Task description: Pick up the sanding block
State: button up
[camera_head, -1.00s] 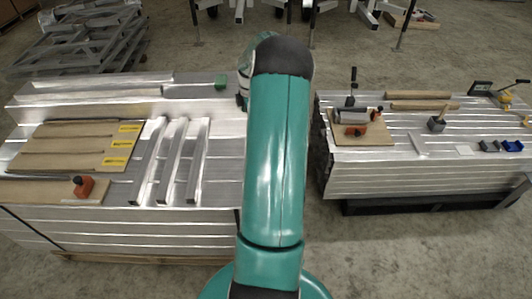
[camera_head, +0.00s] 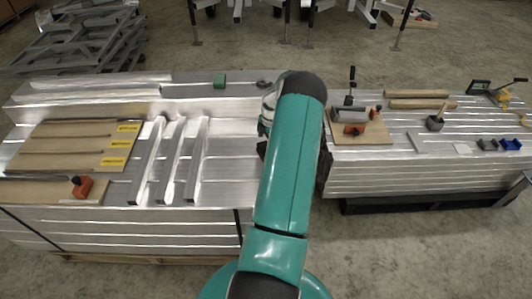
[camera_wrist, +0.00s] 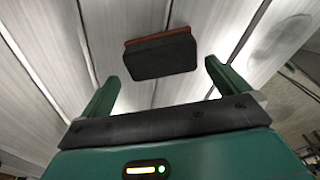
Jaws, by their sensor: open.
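A dark grey block with a reddish-brown side, which looks like the sanding block (camera_wrist: 160,55), lies on a ribbed silvery surface in the wrist view. My gripper (camera_wrist: 162,74) is open. Its two green fingers are spread to either side of the block's near end, and the block appears just beyond the fingertips. Nothing is held. I cannot tell how high the fingers are above the surface. In the head view I cannot make out the block, and my arm covers part of the scene.
A left aluminium stack (camera_head: 225,180) carries brown boards (camera_head: 60,158), several metal bars (camera_head: 170,165) and a green item (camera_head: 220,81). A right stack (camera_head: 390,150) holds an orange-and-black tool (camera_head: 354,130), a dark cup (camera_head: 435,123) and blue bins (camera_head: 510,144). A gap separates the stacks.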

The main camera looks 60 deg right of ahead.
jog(key=f, duration=0.4)
jog(key=shift+w+a+f, duration=0.1)
jog(key=shift+a+f, duration=0.15)
jog(key=shift+f, duration=0.15)
jog(key=shift+c, duration=0.4)
jog(key=c, duration=0.8)
jog(key=shift+r, duration=0.2)
